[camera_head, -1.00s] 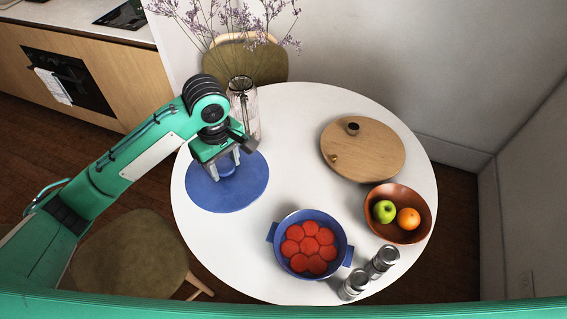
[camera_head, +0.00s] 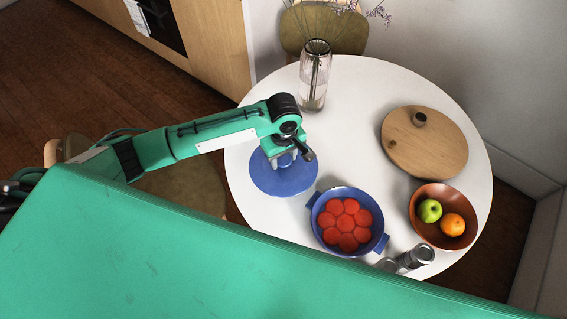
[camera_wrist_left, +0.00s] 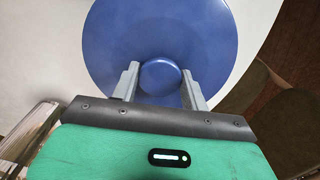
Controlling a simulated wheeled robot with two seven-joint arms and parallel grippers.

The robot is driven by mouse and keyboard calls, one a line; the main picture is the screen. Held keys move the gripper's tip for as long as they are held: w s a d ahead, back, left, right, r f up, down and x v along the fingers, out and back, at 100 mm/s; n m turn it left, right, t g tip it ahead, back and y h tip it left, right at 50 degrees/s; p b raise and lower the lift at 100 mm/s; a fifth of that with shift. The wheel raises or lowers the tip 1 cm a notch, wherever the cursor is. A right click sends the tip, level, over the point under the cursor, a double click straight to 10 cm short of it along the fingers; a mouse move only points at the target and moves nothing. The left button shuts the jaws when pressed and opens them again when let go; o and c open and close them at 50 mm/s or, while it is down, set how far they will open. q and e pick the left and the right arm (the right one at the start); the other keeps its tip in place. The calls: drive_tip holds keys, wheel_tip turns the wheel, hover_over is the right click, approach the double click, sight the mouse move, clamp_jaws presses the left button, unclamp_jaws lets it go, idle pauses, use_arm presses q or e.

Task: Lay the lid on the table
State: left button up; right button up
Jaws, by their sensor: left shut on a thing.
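The lid (camera_head: 270,183) is a flat blue disc with a round knob. It is at the left side of the white round table (camera_head: 240,150), and I cannot tell whether it touches the top. My left gripper (camera_head: 287,160) is above the lid, with its fingers shut on the knob. In the left wrist view the lid (camera_wrist_left: 115,45) fills the upper middle, and the knob (camera_wrist_left: 160,76) sits between the fingers of my left gripper (camera_wrist_left: 161,82). The blue pot (camera_head: 318,207) with red round pieces inside stands open to the right of the lid. My right gripper is not in view.
A glass vase (camera_head: 314,80) with dry flowers stands behind the lid. A round wooden board (camera_head: 440,150), a brown bowl (camera_head: 428,230) with a green apple and an orange, and shakers (camera_head: 415,257) stand on the right. The table's middle is clear.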

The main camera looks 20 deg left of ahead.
sight(284, 161)
use_arm(q)
wheel_tip(284, 161, down, 4)
drive_tip(key=shift+r, duration=0.15)
drive_tip(key=shift+f, duration=0.2)
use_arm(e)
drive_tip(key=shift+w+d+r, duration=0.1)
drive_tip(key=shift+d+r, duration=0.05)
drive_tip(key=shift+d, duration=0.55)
use_arm(q)
drive_tip(key=shift+f, duration=0.1)
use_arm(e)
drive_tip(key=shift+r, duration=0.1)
use_arm(q)
drive_tip(key=o, duration=1.2)
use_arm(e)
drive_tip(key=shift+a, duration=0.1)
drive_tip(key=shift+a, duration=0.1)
use_arm(q)
wheel_tip(284, 161, up, 11)
drive_tip(key=shift+b, duration=0.45)
drive_tip(key=shift+r, duration=0.6)
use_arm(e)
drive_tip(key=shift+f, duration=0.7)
